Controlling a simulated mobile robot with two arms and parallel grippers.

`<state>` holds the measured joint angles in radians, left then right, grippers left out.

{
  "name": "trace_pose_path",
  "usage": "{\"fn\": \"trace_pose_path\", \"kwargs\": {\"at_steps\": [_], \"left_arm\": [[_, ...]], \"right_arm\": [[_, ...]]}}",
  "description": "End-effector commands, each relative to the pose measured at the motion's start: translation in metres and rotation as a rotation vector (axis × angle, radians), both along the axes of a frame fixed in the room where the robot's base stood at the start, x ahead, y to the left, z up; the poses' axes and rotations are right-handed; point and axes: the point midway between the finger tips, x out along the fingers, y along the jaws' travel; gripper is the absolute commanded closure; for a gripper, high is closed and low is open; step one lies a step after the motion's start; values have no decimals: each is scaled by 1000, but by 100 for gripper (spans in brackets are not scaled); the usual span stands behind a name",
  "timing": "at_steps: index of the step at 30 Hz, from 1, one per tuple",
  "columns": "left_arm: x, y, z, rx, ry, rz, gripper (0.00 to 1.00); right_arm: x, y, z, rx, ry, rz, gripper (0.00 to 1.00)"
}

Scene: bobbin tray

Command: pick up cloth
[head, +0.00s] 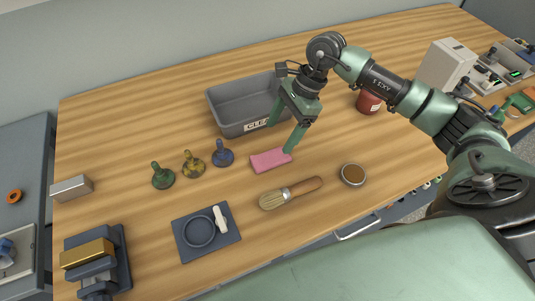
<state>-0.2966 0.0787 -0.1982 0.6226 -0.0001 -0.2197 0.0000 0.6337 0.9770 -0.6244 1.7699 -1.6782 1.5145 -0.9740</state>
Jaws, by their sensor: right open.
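A pink cloth (268,161) lies flat on the wooden table, in front of the grey bin. My right gripper (282,137) reaches in from the right and is open. One green finger is at the right end of the cloth and hides a little of it; the other is farther back, against the view of the bin. I cannot tell whether the near finger touches the cloth. My left gripper is not in view.
A grey bin (225,118) with a label stands behind the cloth. Green, yellow and blue stamp-like pieces (193,164) stand to its left. A brush (290,193), a round tin (353,175) and a dark mat (187,243) lie in front. A red jar (368,103) stands right.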

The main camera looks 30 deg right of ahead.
Motion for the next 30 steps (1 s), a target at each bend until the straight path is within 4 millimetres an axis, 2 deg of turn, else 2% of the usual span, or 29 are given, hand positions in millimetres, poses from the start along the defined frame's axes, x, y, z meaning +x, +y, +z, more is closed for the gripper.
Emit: {"fn": "trace_pose_path", "kwargs": {"at_steps": [2,8,14,18,26,27,30], "left_arm": [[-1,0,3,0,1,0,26],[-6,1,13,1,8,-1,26],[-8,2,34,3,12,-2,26],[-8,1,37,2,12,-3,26],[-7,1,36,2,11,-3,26],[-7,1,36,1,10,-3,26],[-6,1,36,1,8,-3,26]], "right_arm": [[-1,-4,-5,-22,9,5,24],[-3,5,-25,-19,12,6,24],[-7,16,-51,-16,13,5,24],[-5,22,-68,-18,9,5,24],[-5,23,-73,-18,8,5,24],[-5,23,-73,-18,8,5,29],[-5,23,-72,-18,8,5,57]]}}
